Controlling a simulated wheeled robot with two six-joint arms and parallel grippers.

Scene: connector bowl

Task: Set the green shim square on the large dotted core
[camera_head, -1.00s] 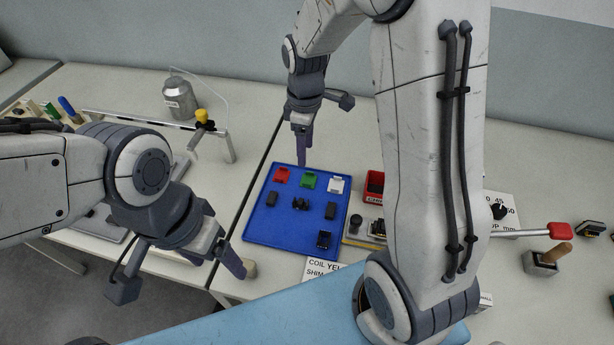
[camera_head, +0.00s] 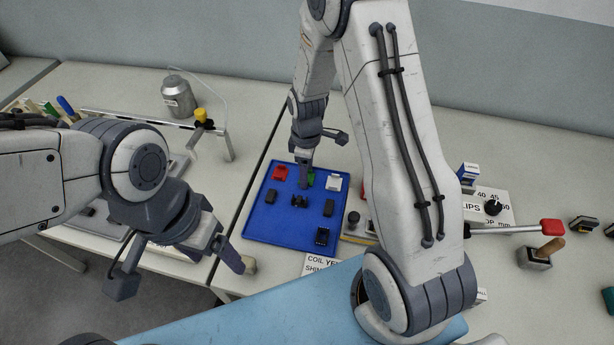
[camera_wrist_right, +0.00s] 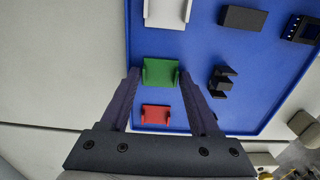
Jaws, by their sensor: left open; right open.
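The green shim (camera_head: 311,180) lies in the back row of the blue tray (camera_head: 258,226), partly hidden by my right gripper (camera_head: 305,183). In the right wrist view the green shim (camera_wrist_right: 160,73) shows between the tips of my open right gripper (camera_wrist_right: 160,78), not visibly held. A dark block with pale dots (camera_head: 322,236) stands at the tray's front right and also shows in the right wrist view (camera_wrist_right: 301,29); I cannot tell whether it is the large dotted core. My left gripper (camera_head: 236,262) is open and empty, left of the tray's front corner.
A red shim (camera_head: 280,173) and a white shim (camera_head: 334,182) flank the green one. Dark blocks (camera_head: 271,196) (camera_head: 329,207) and a dark notched part (camera_head: 299,202) lie on the tray. A label card (camera_head: 320,265) lies in front.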

